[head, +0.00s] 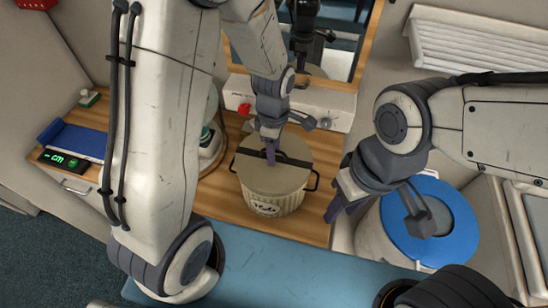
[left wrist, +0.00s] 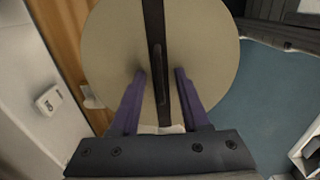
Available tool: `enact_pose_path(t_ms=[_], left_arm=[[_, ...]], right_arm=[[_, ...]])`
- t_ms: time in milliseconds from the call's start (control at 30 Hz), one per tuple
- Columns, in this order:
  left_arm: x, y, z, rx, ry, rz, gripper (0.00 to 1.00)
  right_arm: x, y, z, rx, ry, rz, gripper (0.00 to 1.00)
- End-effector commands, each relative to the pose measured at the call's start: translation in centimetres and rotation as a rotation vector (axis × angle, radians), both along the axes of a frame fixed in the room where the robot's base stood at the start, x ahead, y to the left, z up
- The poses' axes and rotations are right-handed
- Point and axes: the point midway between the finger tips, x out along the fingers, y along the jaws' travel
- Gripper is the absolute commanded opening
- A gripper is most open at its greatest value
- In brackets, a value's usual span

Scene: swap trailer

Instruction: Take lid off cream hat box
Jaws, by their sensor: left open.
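The cream hat box (head: 273,203) stands upright on the wooden counter, with a round beige lid (head: 260,178) on it. A dark strap with a raised grip crosses the lid; it shows in the left wrist view (left wrist: 157,60). The box has a dark handle on each side and lettering on its front. My left gripper (head: 271,155) is over the lid, pointing down. In the left wrist view its open purple fingers (left wrist: 157,75) lie on either side of the strap, with gaps. My right gripper (head: 342,208) hangs right of the box; its finger gap is unclear.
A white bin with a blue rim (head: 466,222) stands right of the counter (head: 228,200). A mirror (head: 338,45) is behind the box, above a pale panel with a red button (head: 244,109). A blue object (head: 75,138) and green display lie at left. A blue surface (head: 290,265) is in front.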

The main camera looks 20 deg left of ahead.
Motion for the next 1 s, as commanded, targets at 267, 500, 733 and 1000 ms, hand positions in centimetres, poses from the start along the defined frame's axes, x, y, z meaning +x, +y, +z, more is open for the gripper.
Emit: enact_pose_path(t_ms=[267, 500, 733, 1000], left_arm=[[0.0, 0.0, 0.0, 0.0, 0.0, 0.0, 0.0], [0.0, 0.0, 0.0, 0.0, 0.0, 0.0, 0.0], [0.1, 0.0, 0.7, -0.001, -0.004, 0.0, 0.0], [0.0, -0.2, 4.3, -0.002, -0.009, -0.002, 0.0]], right_arm=[[0.0, 0.0, 0.0, 0.0, 0.0, 0.0, 0.4], [0.0, 0.0, 0.0, 0.0, 0.0, 0.0, 0.4], [0.0, 0.0, -0.3, 0.0, 0.0, 0.0, 0.4], [0.0, 0.0, -1.5, 0.0, 0.0, -0.002, 0.4]])
